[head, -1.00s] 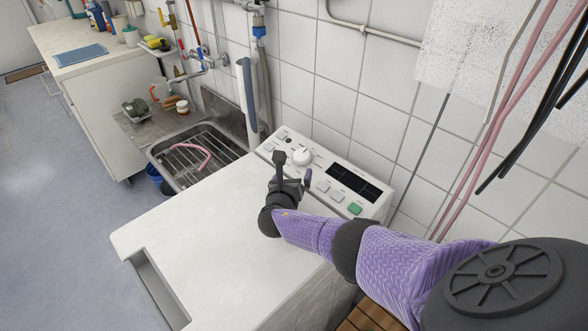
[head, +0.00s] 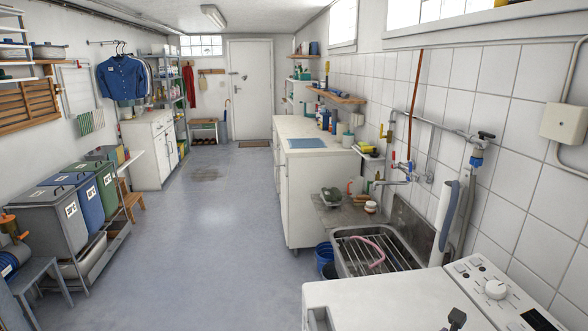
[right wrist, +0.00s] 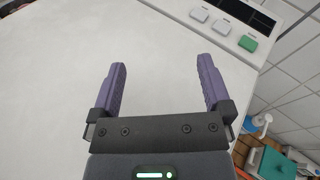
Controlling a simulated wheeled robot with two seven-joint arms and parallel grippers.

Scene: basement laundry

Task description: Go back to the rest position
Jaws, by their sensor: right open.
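My right gripper (right wrist: 160,85) is open and empty in the right wrist view, its two purple fingers spread above the white top of the washing machine (right wrist: 50,80). In the head view only a small dark part of it shows at the bottom edge (head: 456,318), over the washing machine top (head: 375,297). The control panel (head: 500,290) with its white knob lies to its right. A green button (right wrist: 248,43) shows on the panel in the right wrist view. My left gripper is not in view.
The sink (head: 375,250) with a rack and pink hose stands beyond the machine. A white counter (head: 300,185) is farther back. The middle floor (head: 210,240) is clear.

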